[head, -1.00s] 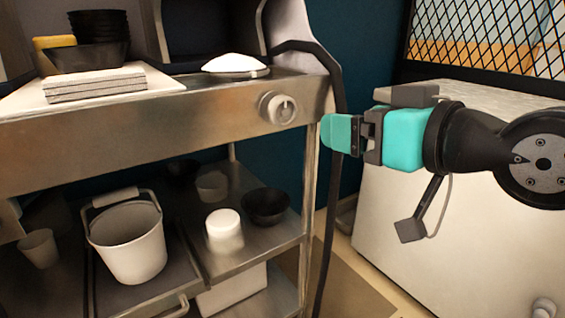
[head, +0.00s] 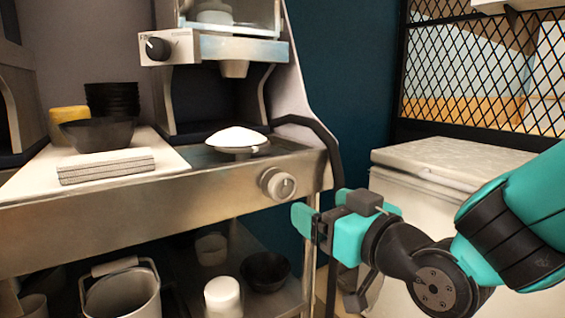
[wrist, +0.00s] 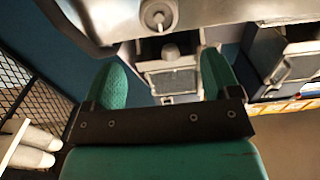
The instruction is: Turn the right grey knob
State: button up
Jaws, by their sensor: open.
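The grey knob (head: 277,184) sits on the steel front of the counter, at its right end in the head view. It also shows at the top middle of the wrist view (wrist: 158,14). My gripper (head: 302,219) is just right of and below the knob in the head view. Its teal fingers are open and empty in the wrist view (wrist: 163,78), with the knob beyond them, apart from both. I see no contact with the knob.
Black bowls (head: 98,134) are further left. A black cable runs down beside the counter's right end. A white chest (head: 440,160) stands right, behind my arm.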

aim_at(286, 187)
jog(key=x, duration=1.1)
jog(key=shift+w+a+p, duration=0.25)
jog(key=shift+w+p, duration=0.05)
jog(key=c, duration=0.9)
